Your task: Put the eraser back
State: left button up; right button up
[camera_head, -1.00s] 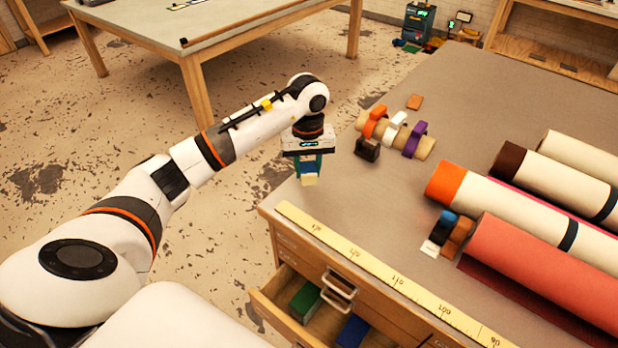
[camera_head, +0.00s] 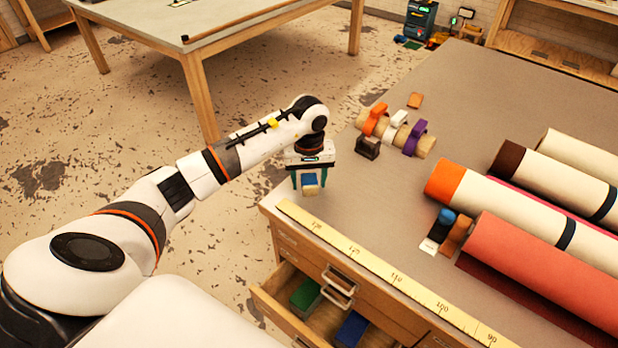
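The eraser (camera_head: 310,189), with a cream end and a blue part, is at the near left corner of the grey worktable. My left gripper (camera_head: 309,183) is directly over it, pointing down. Its two teal fingers stand apart on either side of the eraser, with gaps showing, so it looks open around it. The eraser appears to rest on the tabletop, but its underside is hidden. My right gripper is not in view.
A yellow ruler strip (camera_head: 375,262) runs along the table's front edge. Below, an open drawer (camera_head: 280,312) holds a green block (camera_head: 306,294) and a blue block (camera_head: 351,330). The middle tabletop is clear.

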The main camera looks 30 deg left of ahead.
aim_at(309, 178)
pick_arm(q)
jog(key=shift+r, duration=0.5)
notch_tip(309, 178, up, 11)
jog(key=b, duration=0.3)
jog(key=shift+r, duration=0.15)
